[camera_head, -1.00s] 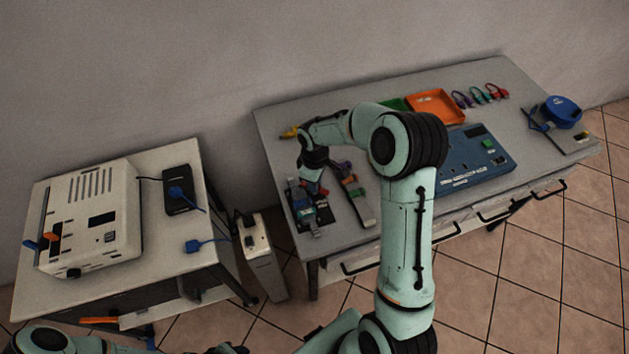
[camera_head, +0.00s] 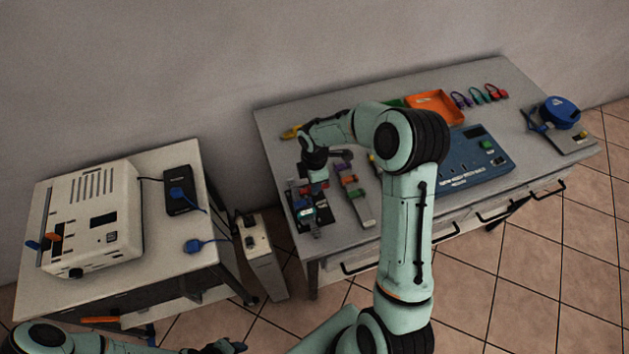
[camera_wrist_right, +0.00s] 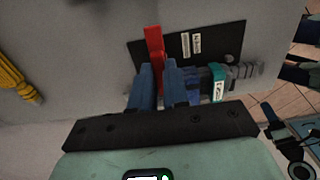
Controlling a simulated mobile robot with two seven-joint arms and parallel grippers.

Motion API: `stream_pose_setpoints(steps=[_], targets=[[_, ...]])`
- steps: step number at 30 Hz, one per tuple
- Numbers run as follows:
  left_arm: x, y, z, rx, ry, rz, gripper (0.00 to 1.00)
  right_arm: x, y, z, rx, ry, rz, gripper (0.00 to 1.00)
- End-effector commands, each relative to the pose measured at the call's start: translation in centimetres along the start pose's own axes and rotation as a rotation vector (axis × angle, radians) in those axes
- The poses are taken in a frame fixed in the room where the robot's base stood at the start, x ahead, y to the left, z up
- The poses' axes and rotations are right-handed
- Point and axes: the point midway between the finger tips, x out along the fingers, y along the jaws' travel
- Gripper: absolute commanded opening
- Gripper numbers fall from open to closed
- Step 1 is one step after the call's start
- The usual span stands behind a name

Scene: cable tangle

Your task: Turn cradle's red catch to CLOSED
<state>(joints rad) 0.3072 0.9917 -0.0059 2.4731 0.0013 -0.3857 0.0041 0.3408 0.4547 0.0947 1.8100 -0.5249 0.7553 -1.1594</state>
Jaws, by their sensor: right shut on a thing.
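The cradle (camera_head: 322,217) is a dark plate with small fittings at the left front of the long table. In the right wrist view its black plate (camera_wrist_right: 228,40) carries white labels. The red catch (camera_wrist_right: 153,48) is an upright red bar there, with its lower end between the blue fingers of my right gripper (camera_wrist_right: 159,85). The right gripper (camera_head: 318,182) is shut on the catch, over the cradle in the head view. The fingers hide the catch's lower part. My left gripper (camera_head: 225,346) is only partly visible at the bottom edge; its jaws are unclear.
A grey strip with coloured clips (camera_head: 352,188) lies just right of the cradle. A blue box (camera_head: 470,165), an orange tray (camera_head: 436,104) and a blue reel (camera_head: 561,112) stand farther right. A yellow cable (camera_wrist_right: 15,78) lies left in the wrist view.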

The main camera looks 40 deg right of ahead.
Motion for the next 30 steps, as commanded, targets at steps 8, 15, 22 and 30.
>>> stream_pose_setpoints(steps=[8, 15, 22, 30], targets=[[-0.08, 0.05, -0.07, 0.0, 0.001, 0.0, 0.43, -0.08, 0.09, 0.01, -0.033, 0.0, 0.003, 0.0], [-0.08, 0.05, -0.06, 0.0, 0.001, 0.0, 0.43, -0.08, 0.09, 0.01, -0.035, 0.0, 0.003, 0.0], [-0.07, 0.05, -0.06, 0.0, 0.001, 0.0, 0.43, -0.07, 0.08, 0.0, -0.034, 0.0, 0.003, 0.4], [-0.08, 0.05, -0.07, 0.0, 0.001, 0.0, 0.43, -0.27, 0.06, 0.0, -0.032, 0.0, 0.002, 0.4]])
